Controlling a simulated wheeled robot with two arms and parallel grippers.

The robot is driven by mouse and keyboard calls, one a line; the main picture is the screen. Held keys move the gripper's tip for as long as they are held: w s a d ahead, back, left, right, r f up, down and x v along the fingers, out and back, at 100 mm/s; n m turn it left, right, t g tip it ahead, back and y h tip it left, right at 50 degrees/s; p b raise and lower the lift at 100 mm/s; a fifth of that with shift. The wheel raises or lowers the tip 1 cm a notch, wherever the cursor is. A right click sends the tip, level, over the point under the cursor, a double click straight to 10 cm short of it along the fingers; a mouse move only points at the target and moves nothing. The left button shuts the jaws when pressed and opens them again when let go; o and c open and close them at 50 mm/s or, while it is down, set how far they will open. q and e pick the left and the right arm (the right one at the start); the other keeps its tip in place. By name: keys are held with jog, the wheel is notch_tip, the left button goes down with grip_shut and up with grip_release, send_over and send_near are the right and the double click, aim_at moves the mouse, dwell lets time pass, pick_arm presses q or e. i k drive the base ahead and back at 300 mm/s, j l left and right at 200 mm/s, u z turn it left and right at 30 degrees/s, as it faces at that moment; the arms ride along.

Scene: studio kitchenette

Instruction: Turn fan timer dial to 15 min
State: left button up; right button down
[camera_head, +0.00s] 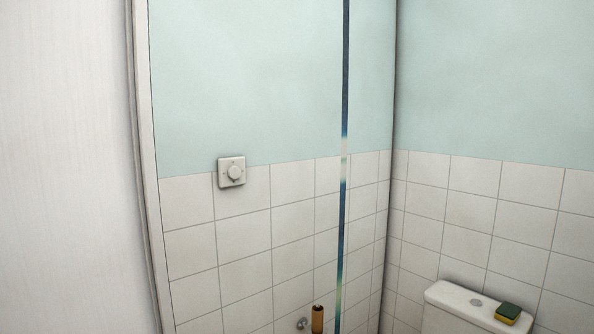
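The fan timer dial (235,172) is a small round white knob on a square white wall plate (222,183). The plate is mounted at the top edge of the tiles on the left wall. The dial's markings are too small to read, so its setting cannot be told. Neither of my grippers is in view, and nothing touches the dial.
A white door or panel edge (70,170) stands at the left. A toilet cistern (455,297) with a green and yellow sponge (508,313) on it is at the lower right. A brown roll (318,319) is low on the wall. The space before the dial looks clear.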

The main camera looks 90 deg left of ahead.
aim_at(234, 172)
jog(key=u, duration=3.1)
